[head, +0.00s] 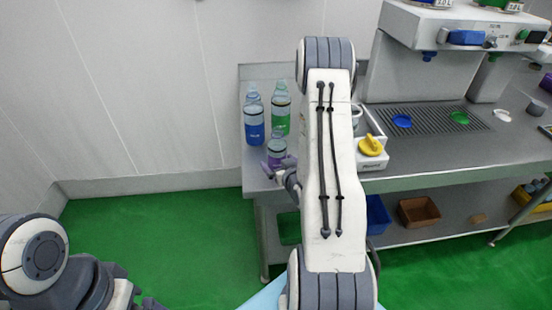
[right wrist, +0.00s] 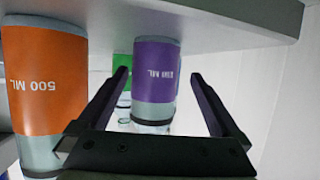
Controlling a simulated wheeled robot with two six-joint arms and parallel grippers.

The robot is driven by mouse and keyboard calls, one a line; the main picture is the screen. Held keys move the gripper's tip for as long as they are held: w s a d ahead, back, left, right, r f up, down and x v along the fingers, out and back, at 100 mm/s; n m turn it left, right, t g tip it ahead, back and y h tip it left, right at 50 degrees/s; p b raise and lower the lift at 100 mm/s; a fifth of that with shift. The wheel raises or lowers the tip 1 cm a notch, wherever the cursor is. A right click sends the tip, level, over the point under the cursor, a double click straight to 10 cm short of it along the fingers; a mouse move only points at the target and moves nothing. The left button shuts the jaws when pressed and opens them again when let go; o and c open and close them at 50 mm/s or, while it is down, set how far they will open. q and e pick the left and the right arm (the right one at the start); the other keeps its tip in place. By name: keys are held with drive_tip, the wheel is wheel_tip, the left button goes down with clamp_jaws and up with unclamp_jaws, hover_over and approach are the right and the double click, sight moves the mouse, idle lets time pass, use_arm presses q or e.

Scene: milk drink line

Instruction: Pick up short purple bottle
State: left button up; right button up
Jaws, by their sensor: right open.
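The short purple bottle (head: 276,151) stands upright at the near left corner of the steel counter. In the right wrist view, which is upside down, the purple bottle (right wrist: 155,62) shows between the two dark fingers. My right gripper (right wrist: 159,76) is open, with a finger on each side of the bottle in the picture and gaps showing. I cannot tell how deep the bottle sits between them. In the head view the right gripper (head: 277,170) is low beside the bottle, partly hidden by my arm. My left arm is at the bottom left; its gripper is unclear.
Taller blue (head: 254,122) and green (head: 281,112) bottles stand behind the purple one. An orange bottle (right wrist: 45,75) is close beside it in the right wrist view. A white box with a yellow knob (head: 371,145) and a drink machine (head: 455,28) are to the right.

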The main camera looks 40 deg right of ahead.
sight(274, 131)
drive_tip(key=x, duration=0.1)
drive_tip(key=p+x, duration=0.1)
drive_tip(key=x, duration=0.1)
drive_tip(key=p+x, duration=0.1)
drive_tip(key=x, duration=0.1)
drive_tip(key=shift+w+d+r, duration=0.25)
drive_tip(key=shift+d+r, duration=0.1)
drive_tip(key=shift+w+f, duration=0.15)
drive_tip(key=shift+f, duration=0.05)
drive_tip(key=shift+d, duration=0.1)
drive_tip(key=c, duration=1.4)
wheel_tip(274, 131, up, 10)
drive_tip(key=shift+f, duration=0.1)
wheel_tip(274, 131, up, 13)
drive_tip(key=p, duration=0.8)
drive_tip(key=shift+p, duration=0.4)
